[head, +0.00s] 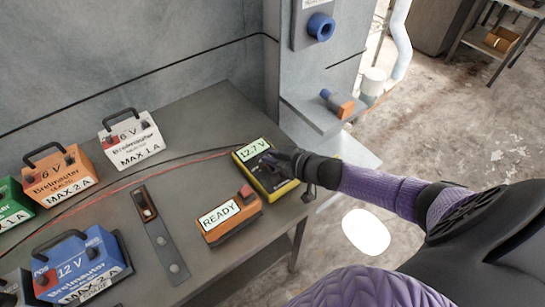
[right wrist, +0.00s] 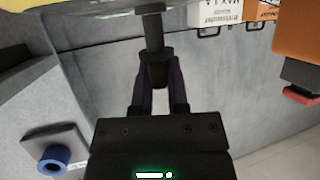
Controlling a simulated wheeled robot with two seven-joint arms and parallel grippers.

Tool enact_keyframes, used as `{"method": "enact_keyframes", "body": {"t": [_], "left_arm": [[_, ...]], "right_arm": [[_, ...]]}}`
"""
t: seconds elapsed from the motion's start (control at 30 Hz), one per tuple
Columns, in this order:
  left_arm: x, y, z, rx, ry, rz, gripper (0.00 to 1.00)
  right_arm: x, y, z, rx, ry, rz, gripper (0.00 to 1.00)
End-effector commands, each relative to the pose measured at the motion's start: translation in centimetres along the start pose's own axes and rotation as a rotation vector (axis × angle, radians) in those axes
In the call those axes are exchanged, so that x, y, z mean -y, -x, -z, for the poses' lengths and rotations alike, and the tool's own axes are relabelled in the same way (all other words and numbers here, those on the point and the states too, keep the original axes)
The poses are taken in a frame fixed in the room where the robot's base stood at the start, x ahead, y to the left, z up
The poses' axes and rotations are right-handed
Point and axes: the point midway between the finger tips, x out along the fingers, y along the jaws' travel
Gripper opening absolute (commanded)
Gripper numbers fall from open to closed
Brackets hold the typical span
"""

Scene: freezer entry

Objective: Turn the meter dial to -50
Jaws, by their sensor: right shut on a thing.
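The yellow and black meter (head: 248,153) lies on the grey table near its right edge, and its display reads 12.7 V. My right gripper (head: 276,160) reaches over the meter's face from the right and covers the dial in the head view. In the right wrist view, my right gripper (right wrist: 158,82) is shut on a dark knob with a stem (right wrist: 153,30), which I take as the dial. The stem meets the meter's face, whose yellow edge (right wrist: 18,5) shows at the top. The dial's markings and pointer setting are hidden. My left gripper is not in view.
An orange READY box (head: 230,218) stands just in front of the meter. White (head: 132,142), orange (head: 62,178), green (head: 12,205) and blue (head: 82,265) batteries stand at the left. A wall shelf (head: 315,110) is behind.

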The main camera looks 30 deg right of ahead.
Motion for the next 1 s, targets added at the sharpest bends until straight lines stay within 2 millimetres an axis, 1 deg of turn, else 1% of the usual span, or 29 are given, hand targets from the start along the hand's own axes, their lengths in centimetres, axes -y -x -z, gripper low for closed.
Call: {"method": "enact_keyframes", "body": {"t": [0.03,0.3,0.6,0.8,1.0], "left_arm": [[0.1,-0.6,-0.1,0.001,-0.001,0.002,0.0],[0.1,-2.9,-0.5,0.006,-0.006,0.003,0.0],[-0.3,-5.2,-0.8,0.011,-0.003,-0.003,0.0],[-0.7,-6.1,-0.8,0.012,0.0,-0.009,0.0],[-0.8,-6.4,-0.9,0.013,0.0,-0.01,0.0]], "right_arm": [[-0.2,-0.1,-0.2,0.002,0.022,0.034,0.0],[-0.2,-0.2,-0.4,0.001,0.11,0.252,0.0],[-0.1,-0.2,-0.4,0.001,0.183,0.437,0.0],[0.0,-0.1,-0.2,0.0,0.211,0.508,0.0],[0.0,-0.1,-0.2,0.002,0.223,0.54,0.0]]}}
